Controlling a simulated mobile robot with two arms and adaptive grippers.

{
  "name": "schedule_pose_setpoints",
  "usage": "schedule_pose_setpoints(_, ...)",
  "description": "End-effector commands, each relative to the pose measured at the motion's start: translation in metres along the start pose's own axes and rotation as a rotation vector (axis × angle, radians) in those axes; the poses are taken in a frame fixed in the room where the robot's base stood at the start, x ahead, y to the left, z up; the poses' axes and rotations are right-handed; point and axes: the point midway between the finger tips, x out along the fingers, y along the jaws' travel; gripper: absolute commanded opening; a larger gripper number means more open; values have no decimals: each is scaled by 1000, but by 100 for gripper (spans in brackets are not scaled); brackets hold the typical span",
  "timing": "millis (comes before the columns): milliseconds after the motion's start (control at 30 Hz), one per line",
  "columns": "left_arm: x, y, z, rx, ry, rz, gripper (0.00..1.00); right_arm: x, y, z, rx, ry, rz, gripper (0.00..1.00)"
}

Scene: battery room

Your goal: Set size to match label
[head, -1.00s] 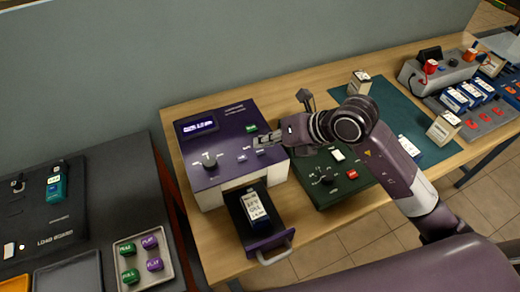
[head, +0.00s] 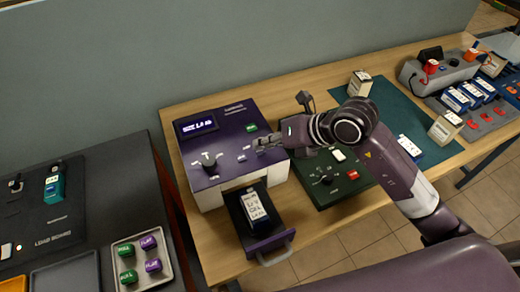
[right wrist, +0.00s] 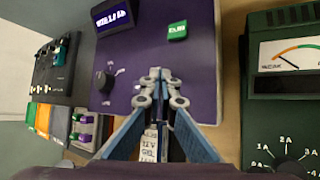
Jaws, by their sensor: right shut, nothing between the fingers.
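The purple machine (head: 228,168) stands on the wooden table. Contact cannot be told. My left gripper is not in view.
A green meter device (head: 330,180) stands close on the right of the machine. Behind it is a teal mat (head: 415,115) with small batteries. A black board (head: 40,215) and a grey tray (head: 125,279) of green and purple blocks are at left.

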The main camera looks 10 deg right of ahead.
Motion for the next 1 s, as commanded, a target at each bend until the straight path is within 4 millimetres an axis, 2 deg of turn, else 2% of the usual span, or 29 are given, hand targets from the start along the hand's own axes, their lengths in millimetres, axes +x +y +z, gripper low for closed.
schedule_pose_setpoints(533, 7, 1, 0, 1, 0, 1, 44, 5, -4, -4, 0, 1, 0, 0)
schedule_pose_setpoints(1000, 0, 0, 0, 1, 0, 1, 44, -1, 0, 0, 0, 1, -1, 0)
